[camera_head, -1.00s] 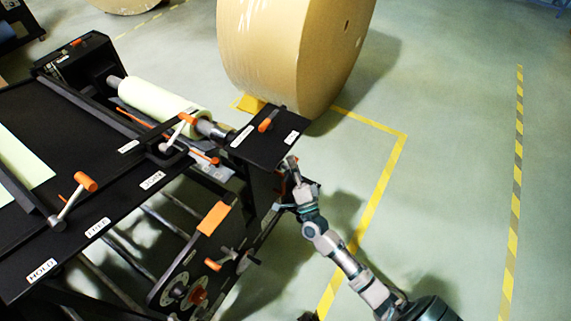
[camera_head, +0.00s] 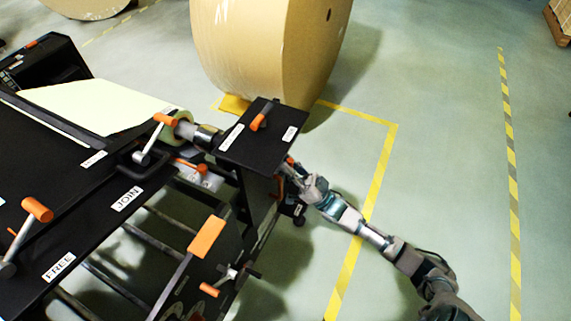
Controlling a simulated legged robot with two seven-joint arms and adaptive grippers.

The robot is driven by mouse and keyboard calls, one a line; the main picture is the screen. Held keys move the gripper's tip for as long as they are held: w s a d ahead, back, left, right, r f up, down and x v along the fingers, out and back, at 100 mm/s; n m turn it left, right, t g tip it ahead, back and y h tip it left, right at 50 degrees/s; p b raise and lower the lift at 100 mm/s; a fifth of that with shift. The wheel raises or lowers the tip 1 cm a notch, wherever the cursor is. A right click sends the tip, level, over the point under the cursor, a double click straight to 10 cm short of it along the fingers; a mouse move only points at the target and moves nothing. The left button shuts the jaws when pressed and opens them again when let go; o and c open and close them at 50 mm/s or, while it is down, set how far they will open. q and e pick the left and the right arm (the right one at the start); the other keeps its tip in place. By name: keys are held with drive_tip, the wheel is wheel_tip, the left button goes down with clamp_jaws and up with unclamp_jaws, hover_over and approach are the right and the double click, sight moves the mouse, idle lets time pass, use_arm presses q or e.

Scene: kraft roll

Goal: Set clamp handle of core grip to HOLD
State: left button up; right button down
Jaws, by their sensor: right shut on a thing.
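A black plate (camera_head: 245,150) tops the stand beside the grey core chuck (camera_head: 205,137). It carries an orange handle (camera_head: 260,119) between two white labels, too small to read. My right gripper (camera_head: 290,168) is just beyond the plate's right edge, at the outer side of the black stand. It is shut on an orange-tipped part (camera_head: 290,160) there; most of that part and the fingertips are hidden. Another orange-topped lever (camera_head: 164,120) stands left of the chuck. One more (camera_head: 37,210) stands near the JOIN (camera_head: 127,199) and FREE (camera_head: 59,266) labels. My left gripper is not in view.
A large kraft roll (camera_head: 265,60) stands on the floor behind the stand. A pale sheet (camera_head: 100,104) lies across the machine by the chuck. A lower orange block (camera_head: 206,237) and lever stick out in front.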

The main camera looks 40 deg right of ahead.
drive_tip(key=n+g+y, duration=0.1)
drive_tip(key=n+y, duration=0.1)
drive_tip(key=n, duration=0.1)
drive_tip(key=shift+r+g, duration=0.15)
drive_tip(key=shift+g, duration=0.15)
drive_tip(key=shift+n+y, duration=0.4)
drive_tip(key=shift+y, duration=0.1)
drive_tip(key=c, duration=1.1)
unclamp_jaws()
drive_tip(key=shift+s, duration=0.15)
drive_tip(key=shift+s+d+f, duration=0.1)
drive_tip(key=shift+f, duration=0.2)
drive_tip(key=v, duration=1.1)
drive_tip(key=shift+s+d+f, duration=0.1)
drive_tip(key=shift+s+d, duration=0.15)
drive_tip(key=shift+d, duration=0.05)
